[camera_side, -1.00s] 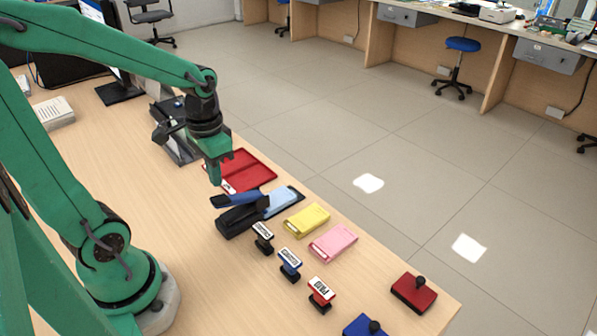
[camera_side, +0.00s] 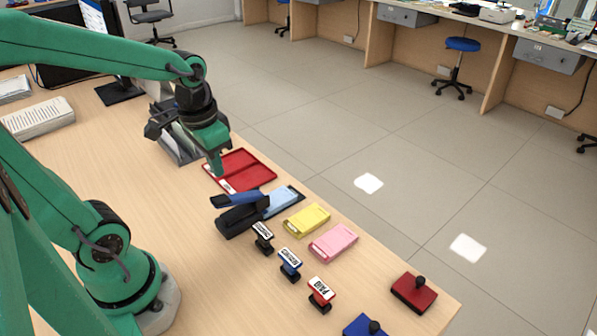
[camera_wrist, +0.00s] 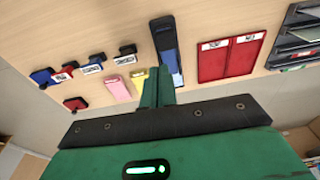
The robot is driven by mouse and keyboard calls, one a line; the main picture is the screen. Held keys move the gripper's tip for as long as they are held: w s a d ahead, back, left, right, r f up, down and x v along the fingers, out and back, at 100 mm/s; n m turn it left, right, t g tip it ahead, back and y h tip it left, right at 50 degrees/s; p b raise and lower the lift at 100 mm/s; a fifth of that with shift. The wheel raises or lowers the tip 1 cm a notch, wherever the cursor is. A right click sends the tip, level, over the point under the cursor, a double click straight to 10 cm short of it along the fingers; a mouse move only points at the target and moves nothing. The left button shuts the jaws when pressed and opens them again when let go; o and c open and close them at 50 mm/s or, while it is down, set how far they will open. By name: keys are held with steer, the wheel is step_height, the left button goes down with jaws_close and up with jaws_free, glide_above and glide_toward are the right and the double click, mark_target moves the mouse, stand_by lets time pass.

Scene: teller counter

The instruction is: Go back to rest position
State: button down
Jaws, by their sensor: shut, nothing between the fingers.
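My gripper (camera_side: 216,170) is green and shut with nothing in it. In the side view it hangs above the counter, over the near left edge of an open red tray (camera_side: 262,174). In the wrist view the closed fingers (camera_wrist: 157,76) point at the counter, and the red tray (camera_wrist: 250,55) lies to their right. A black and blue stapler-like tool (camera_side: 238,217) stands just in front of the gripper, apart from it; it also shows in the wrist view (camera_wrist: 165,45).
A yellow pad (camera_side: 307,219) and a pink pad (camera_side: 333,242) lie right of the tool. Stamps stand in front, including a PAID stamp (camera_side: 321,294). A red ink pad (camera_side: 413,293) sits near the counter edge. A dark paper tray (camera_side: 180,142) stands behind the gripper.

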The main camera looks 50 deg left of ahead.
steer(key=s+d+r+t, duration=0.2)
steer(key=d+r+t, duration=0.2)
steer(key=r, duration=0.2)
steer(key=shift+d+r, duration=0.15)
steer(key=shift+d, duration=0.1)
stand_by(0.8)
